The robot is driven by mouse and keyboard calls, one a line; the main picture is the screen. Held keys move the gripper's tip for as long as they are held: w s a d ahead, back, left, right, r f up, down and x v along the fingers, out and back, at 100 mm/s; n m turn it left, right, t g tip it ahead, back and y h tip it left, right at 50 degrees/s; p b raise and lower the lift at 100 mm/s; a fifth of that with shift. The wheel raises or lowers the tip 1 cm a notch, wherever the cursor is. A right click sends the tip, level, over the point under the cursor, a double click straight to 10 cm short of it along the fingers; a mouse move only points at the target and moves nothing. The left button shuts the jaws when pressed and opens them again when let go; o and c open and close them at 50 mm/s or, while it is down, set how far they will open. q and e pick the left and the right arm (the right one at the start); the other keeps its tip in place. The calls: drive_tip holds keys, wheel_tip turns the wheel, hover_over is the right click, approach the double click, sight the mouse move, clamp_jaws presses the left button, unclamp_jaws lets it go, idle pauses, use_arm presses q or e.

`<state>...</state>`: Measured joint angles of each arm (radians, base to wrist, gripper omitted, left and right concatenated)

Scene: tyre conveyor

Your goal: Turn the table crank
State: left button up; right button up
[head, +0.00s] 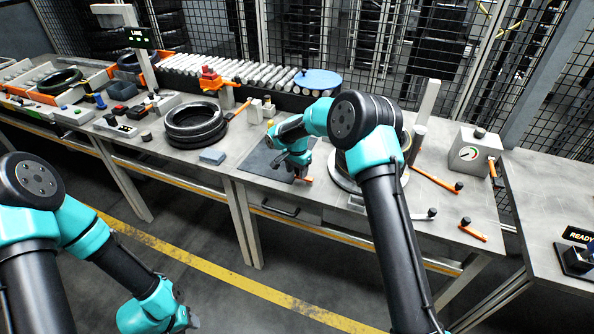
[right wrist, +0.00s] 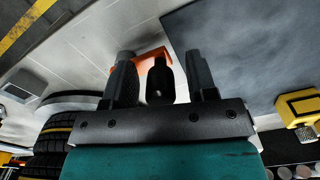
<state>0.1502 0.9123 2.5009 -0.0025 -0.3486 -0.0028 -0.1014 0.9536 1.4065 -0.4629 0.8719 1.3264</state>
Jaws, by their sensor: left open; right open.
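In the right wrist view, a crank with an orange arm (right wrist: 148,63) and a black knob (right wrist: 160,84) sits between the fingers of my right gripper (right wrist: 160,72). The fingers stand apart on either side of the knob, and the jaws look open. In the head view, my right gripper (head: 297,174) points down at the table beside the dark mat, and a bit of the orange crank arm (head: 307,180) shows by its fingertips. The knob is hidden there. My left gripper (head: 190,321) is open and empty, low in the picture, away from the table.
A dark mat (head: 258,161) lies left of the crank. Stacked tyres (head: 195,122) stand further left. A tyre on a round stand is partly behind my right arm. Orange levers (head: 434,180) and a gauge box (head: 475,152) are on the right. A roller conveyor (head: 230,72) runs behind.

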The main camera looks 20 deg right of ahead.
drive_tip(key=c, duration=0.9)
drive_tip(key=shift+s+n, duration=0.1)
drive_tip(key=shift+n, duration=0.2)
